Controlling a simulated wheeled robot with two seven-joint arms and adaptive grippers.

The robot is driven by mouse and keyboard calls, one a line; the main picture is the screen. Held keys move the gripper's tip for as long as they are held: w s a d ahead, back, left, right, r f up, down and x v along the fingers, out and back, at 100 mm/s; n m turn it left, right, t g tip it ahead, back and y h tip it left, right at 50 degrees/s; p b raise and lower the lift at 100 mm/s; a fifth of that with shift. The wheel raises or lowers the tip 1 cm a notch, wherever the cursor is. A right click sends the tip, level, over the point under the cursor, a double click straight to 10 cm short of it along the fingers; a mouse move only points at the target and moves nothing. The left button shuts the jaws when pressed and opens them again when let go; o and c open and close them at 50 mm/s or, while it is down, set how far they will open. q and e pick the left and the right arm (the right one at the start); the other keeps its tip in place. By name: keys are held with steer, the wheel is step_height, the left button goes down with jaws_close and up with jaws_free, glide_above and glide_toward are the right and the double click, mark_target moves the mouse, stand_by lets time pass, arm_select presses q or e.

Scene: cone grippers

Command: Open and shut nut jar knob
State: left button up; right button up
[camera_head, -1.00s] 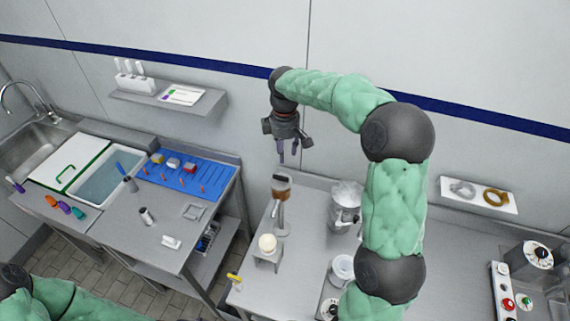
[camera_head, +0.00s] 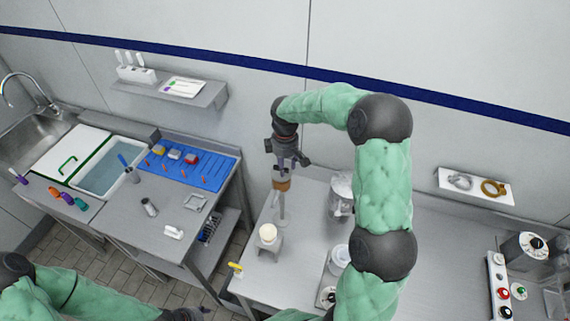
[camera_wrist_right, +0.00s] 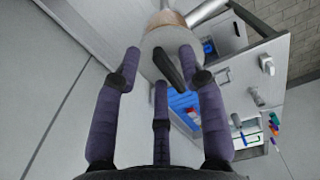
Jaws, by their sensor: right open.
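The nut jar (camera_head: 282,185) is a small container with brown contents on a thin stand at the left end of the right-hand counter. My right gripper (camera_head: 287,168) points down just above it and hides its top in the head view. In the right wrist view, the jar's round grey lid (camera_wrist_right: 155,42) carries a dark bar-shaped knob (camera_wrist_right: 168,68). My right gripper's fingers (camera_wrist_right: 160,60) are spread around the knob, open, with nothing visibly held; I cannot tell whether any touches it.
A white ball on a small stand (camera_head: 267,234) is in front of the jar. A blue mat (camera_head: 190,166) lies on the left counter. The wall is close behind.

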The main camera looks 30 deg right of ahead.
jaws_close()
steer(key=m+b, duration=0.2)
steer(key=shift+s+a+m, duration=0.15)
steer(key=shift+m, duration=0.25)
steer(key=m+b, duration=0.1)
steer(key=m, duration=0.1)
steer(key=m+b, duration=0.1)
steer(key=m, duration=0.1)
steer(key=shift+s+a, duration=0.15)
steer(key=shift+a, duration=0.05)
steer(key=m, duration=0.1)
steer(key=m+b, duration=0.1)
steer(key=m, duration=0.3)
steer(key=shift+a, duration=0.25)
steer(key=m, duration=0.1)
steer(key=m+b, duration=0.1)
steer(key=m, duration=0.2)
steer(key=shift+a, duration=0.25)
steer(key=shift+m+b, duration=0.3)
